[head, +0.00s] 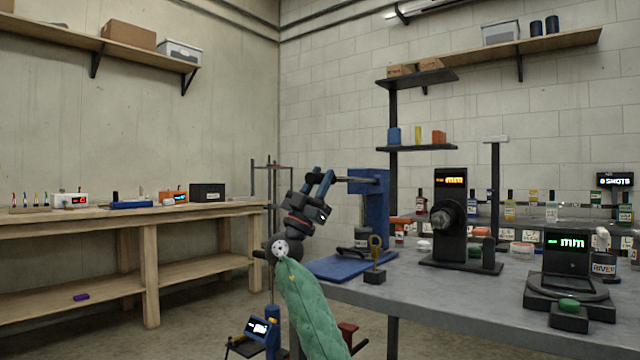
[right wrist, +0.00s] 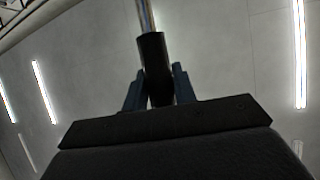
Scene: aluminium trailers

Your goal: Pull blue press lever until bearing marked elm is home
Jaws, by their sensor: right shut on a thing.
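The blue press (head: 372,212) stands on the left end of the grey metal table, with its blue base plate (head: 345,264) toward me. My right gripper (head: 322,178) is at the press's left side, at the end of its lever. In the right wrist view, my right gripper (right wrist: 158,90) is shut on the lever's black grip (right wrist: 152,58), and a shiny rod (right wrist: 146,15) runs up from it. A dark round part (head: 362,238) sits under the press; I cannot read a mark on it. My left gripper is not in view.
A brass-coloured ring on a black block (head: 375,262) stands at the table's near edge. A black device with an orange mm display (head: 450,205) is to its right. A wooden bench (head: 150,225) stands at the left wall.

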